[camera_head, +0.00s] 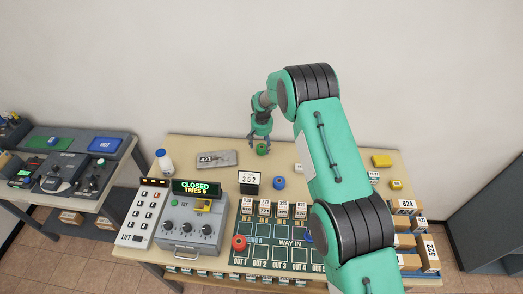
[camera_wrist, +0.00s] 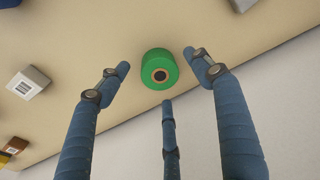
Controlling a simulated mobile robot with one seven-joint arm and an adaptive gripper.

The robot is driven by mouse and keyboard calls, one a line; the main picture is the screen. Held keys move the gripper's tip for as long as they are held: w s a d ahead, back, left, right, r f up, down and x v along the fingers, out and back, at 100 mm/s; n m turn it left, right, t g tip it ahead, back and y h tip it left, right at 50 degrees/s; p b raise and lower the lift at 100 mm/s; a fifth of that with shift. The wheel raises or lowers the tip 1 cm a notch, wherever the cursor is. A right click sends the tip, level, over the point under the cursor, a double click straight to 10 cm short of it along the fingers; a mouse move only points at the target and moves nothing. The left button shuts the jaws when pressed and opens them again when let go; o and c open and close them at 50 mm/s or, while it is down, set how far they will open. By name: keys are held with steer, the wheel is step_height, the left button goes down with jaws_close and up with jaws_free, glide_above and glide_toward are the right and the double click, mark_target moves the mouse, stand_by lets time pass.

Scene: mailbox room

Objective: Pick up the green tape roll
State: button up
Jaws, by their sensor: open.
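The green tape roll (camera_head: 262,149) sits on the tan table near its back edge. In the wrist view the green tape roll (camera_wrist: 159,69) shows its brown core with a dark hole. My gripper (camera_head: 260,138) is just above or behind the roll in the head view. The roll lies between the spread fingertips, with visible gaps at the sides. I cannot tell how high the fingertips are above the table.
A blue roll (camera_head: 279,183) and a "352" display (camera_head: 249,182) stand in front of the green roll. A grey plate (camera_head: 216,159) lies to its left, with a white bottle (camera_head: 164,161) farther left. The wall (camera_head: 200,70) rises close behind the table. Bare tabletop surrounds the green roll.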

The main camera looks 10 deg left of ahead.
mark_target(262, 147)
steer(key=shift+w+f, duration=0.15)
steer(key=shift+f, duration=0.65)
steer(key=shift+w+f, duration=0.1)
steer(key=shift+f, duration=0.65)
steer(key=c, duration=1.2)
